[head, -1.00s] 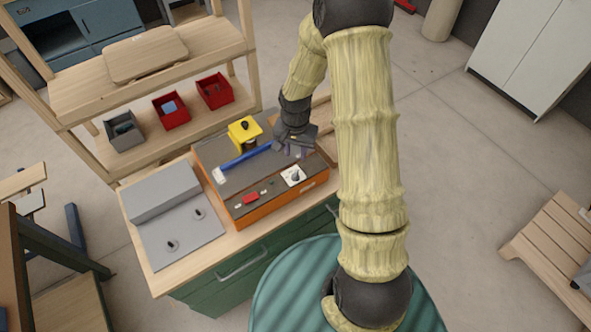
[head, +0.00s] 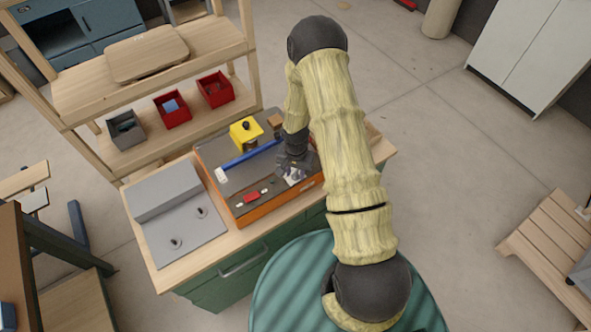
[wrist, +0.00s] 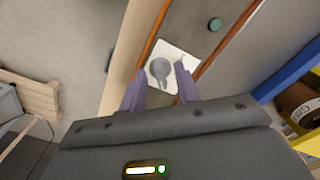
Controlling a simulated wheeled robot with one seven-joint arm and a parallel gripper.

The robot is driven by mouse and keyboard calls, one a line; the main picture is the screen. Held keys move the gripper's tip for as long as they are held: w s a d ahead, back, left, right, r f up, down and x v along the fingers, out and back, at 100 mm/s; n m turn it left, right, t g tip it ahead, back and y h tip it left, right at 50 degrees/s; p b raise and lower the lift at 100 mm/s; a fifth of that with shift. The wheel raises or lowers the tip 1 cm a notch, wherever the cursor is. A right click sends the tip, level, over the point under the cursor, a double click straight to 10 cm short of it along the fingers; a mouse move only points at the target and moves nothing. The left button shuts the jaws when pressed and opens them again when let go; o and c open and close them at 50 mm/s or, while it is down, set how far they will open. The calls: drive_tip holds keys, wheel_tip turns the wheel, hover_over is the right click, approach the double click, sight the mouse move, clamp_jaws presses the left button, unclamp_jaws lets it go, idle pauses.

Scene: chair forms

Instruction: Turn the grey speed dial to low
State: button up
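The grey speed dial (wrist: 160,70) sits on a white square plate (wrist: 184,58) on the machine's panel. In the wrist view the dial is round with a pointer toward the bottom of the picture. My gripper (wrist: 161,80) is open, its two purple fingers apart with the dial showing between and just beyond their tips. I cannot tell whether they touch it. In the head view my gripper (head: 293,177) is over the right end of the orange-edged machine (head: 262,211) and largely hides the dial plate. The dial's markings are too small to read.
A blue bar (head: 250,158) and a yellow block with a black knob (head: 245,132) are on the machine's top. A red switch (head: 251,198) is on its front panel. A grey unit (head: 166,192) stands to the left on the workbench. Shelf bins stand behind.

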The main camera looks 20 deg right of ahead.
clamp_jaws()
drive_tip(key=shift+n+b, duration=0.3)
drive_tip(key=shift+n, duration=0.2)
drive_tip(key=n+b, duration=0.1)
drive_tip(key=n, duration=0.1)
drive_tip(key=shift+n, duration=0.4)
drive_tip(key=n+b, duration=0.2)
drive_tip(key=n, duration=0.8)
drive_tip(key=shift+d+n+b, duration=0.1)
drive_tip(key=shift+n+b, duration=0.25)
drive_tip(key=shift+n, duration=0.05)
drive_tip(key=n, duration=0.5)
drive_tip(key=shift+w, duration=0.1)
drive_tip(key=shift+n, duration=0.3)
